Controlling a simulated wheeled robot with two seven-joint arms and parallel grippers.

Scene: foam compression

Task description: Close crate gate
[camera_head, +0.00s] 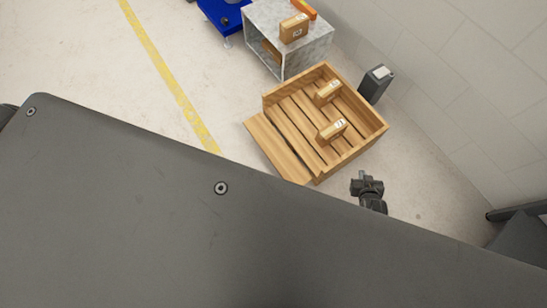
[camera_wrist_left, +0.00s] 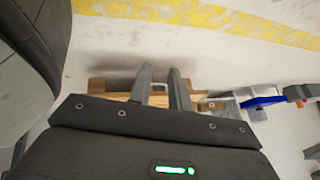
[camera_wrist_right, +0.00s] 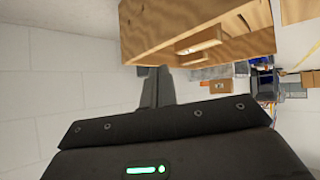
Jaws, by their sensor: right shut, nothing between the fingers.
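The wooden crate (camera_head: 375,139) stands on the floor right of centre in the head view, with slatted boards inside. Its gate (camera_head: 272,146) is folded down and outward on the left side, lying low near the floor. My right gripper (camera_head: 367,186) is just off the crate's near right corner, apart from it. In the right wrist view my right gripper (camera_wrist_right: 156,84) is shut and empty, below the crate's wooden wall (camera_wrist_right: 180,32). My left gripper (camera_wrist_left: 163,86) shows only in the left wrist view, fingers apart and empty, with wood (camera_wrist_left: 115,96) behind them; I cannot tell which crate part this is.
Two small cartons, the far one (camera_head: 327,92) and the near one (camera_head: 332,131), lie in the crate. A grey stand (camera_head: 300,52) with a carton (camera_head: 294,27) is behind it. A dark post (camera_head: 375,84) stands by the wall. Floor left of the gate is clear.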

